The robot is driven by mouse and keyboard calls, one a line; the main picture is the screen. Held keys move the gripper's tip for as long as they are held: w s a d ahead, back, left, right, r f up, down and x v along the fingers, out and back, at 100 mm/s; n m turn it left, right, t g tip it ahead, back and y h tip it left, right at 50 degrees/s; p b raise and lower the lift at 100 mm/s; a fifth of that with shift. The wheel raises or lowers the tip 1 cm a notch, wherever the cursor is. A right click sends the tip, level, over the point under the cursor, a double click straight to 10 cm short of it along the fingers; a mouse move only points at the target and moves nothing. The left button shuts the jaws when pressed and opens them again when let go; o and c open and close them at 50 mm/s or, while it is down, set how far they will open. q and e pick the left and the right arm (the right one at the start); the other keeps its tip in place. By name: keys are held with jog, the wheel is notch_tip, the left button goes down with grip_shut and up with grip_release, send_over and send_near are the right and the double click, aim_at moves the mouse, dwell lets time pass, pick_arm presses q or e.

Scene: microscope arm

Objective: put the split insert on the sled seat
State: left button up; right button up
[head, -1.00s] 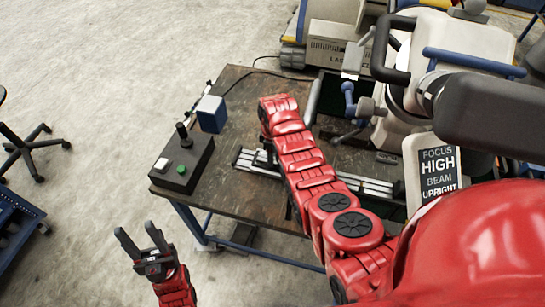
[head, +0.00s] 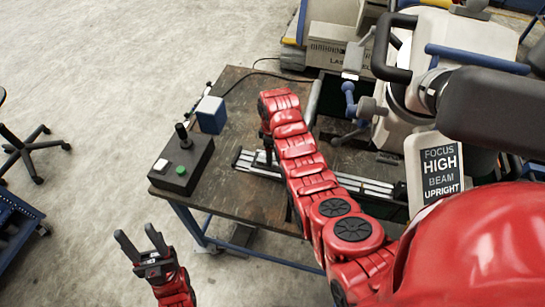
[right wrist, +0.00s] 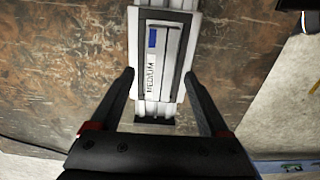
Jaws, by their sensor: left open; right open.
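A pale plate or block marked "MEDIUM" (right wrist: 172,55), with a blue square and dark edges, sits on a light metal rail (right wrist: 153,108) in the right wrist view. I cannot tell whether it is the split insert or part of the sled. My right gripper (right wrist: 160,74) is open, with its fingertips on either side of the block's lower end and nothing gripped. In the head view my right arm hides most of that gripper and the near part of the rail (head: 362,184). My left gripper (head: 143,242) is open and empty, away from the table.
The dark worktable (head: 245,190) carries a control box (head: 180,165) with a joystick and buttons, and a blue block (head: 211,114). A large microscope arm with a sign (head: 441,168) reading "FOCUS HIGH BEAM UPRIGHT" stands at the right.

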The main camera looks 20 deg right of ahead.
notch_tip(320, 180, up, 4)
jog(key=shift+r+b, duration=0.15)
jog(key=shift+b, duration=0.75)
jog(key=shift+r, duration=0.45)
